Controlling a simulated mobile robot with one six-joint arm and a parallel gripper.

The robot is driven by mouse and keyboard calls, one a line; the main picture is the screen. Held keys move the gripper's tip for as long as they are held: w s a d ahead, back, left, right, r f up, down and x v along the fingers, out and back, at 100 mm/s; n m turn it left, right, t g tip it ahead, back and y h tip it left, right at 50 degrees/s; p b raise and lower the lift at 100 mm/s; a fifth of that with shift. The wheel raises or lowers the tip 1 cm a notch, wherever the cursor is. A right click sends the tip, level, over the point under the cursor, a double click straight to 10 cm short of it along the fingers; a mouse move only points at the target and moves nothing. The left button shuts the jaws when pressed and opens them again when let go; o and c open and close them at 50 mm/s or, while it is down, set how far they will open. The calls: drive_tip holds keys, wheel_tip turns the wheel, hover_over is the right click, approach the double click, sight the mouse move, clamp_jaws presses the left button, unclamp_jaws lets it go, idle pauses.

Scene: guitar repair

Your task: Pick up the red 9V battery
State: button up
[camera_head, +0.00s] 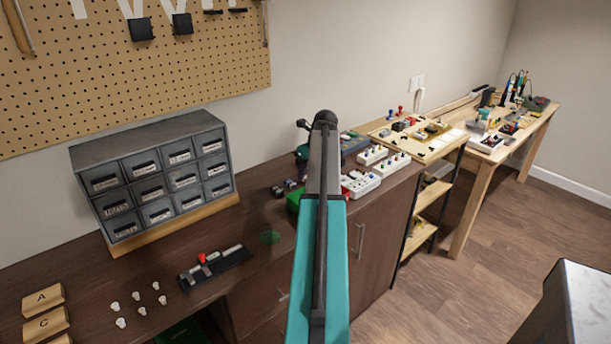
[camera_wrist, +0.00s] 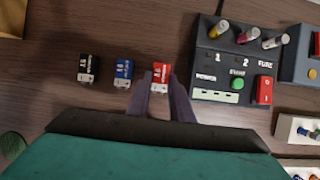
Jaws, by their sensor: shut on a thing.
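The red 9V battery (camera_wrist: 161,73) stands between the tips of my gripper (camera_wrist: 161,84) in the wrist view. The two fingers are shut on its sides. A blue battery (camera_wrist: 124,72) and a black battery (camera_wrist: 88,69) stand in a row to its left, apart from the fingers. The battery's underside is hidden, so I cannot tell whether it still touches the wooden top. In the head view my arm hides the gripper and the red battery.
A black test box (camera_wrist: 235,60) with cylinders, a green button and a red switch is close to the right of the fingers. White boxes (camera_wrist: 298,129) lie at lower right. A grey drawer cabinet (camera_head: 152,180) stands on the dark bench (camera_head: 215,245). Bare wood lies beyond the batteries.

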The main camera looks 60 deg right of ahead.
wheel_tip(320, 180, up, 9)
drive_tip(key=b, duration=0.1)
drive_tip(key=shift+r, duration=0.2)
drive_tip(key=shift+s, duration=0.15)
idle(0.8)
